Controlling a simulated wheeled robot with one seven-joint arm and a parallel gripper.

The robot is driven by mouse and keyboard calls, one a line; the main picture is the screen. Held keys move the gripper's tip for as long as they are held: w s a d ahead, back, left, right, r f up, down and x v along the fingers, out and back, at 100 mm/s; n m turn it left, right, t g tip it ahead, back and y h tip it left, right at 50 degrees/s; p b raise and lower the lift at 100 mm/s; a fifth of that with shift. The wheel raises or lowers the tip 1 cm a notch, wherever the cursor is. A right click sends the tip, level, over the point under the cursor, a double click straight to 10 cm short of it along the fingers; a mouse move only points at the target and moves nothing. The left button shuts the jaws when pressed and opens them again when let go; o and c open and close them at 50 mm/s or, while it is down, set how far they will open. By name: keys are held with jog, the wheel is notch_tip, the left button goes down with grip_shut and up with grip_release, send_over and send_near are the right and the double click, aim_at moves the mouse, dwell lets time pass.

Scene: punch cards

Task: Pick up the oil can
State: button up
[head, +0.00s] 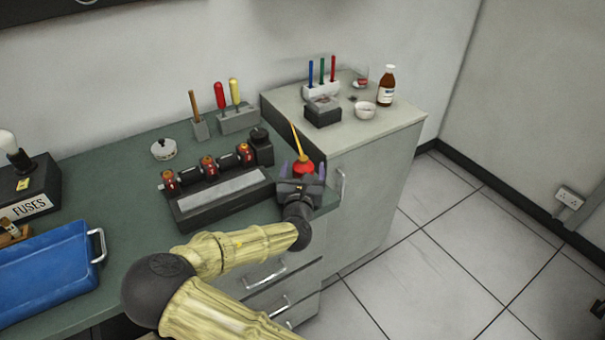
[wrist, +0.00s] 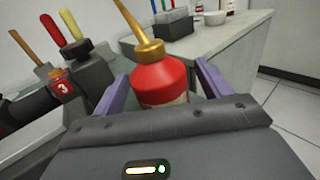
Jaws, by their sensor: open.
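The oil can (head: 303,167) is a small red can with a long thin yellow-gold spout. It stands near the right front corner of the green bench top (head: 122,210). In the wrist view the oil can (wrist: 162,82) is upright, straight ahead between my purple fingers. My gripper (head: 301,170) is open around the can, with one finger on each side. The wrist view shows my gripper (wrist: 162,85) with a gap at the right finger; whether the left finger touches the can I cannot tell. The can's base is hidden behind my gripper's body.
A dark rack with numbered red-brown pieces (head: 216,190) stands just left of the can. Tool holders (head: 238,119) stand behind it. A grey cabinet (head: 400,125) bearing a brown bottle (head: 387,86), bowl (head: 365,110) and pens adjoins at right. A blue tray (head: 45,282) lies far left.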

jog(key=shift+c, duration=0.5)
jog(key=c, duration=0.9)
jog(key=shift+c, duration=0.2)
jog(key=shift+r, duration=0.1)
notch_tip(320, 180, up, 10)
jog(key=shift+f+p, duration=0.1)
jog(key=shift+p, duration=0.3)
jog(key=shift+w, duration=0.1)
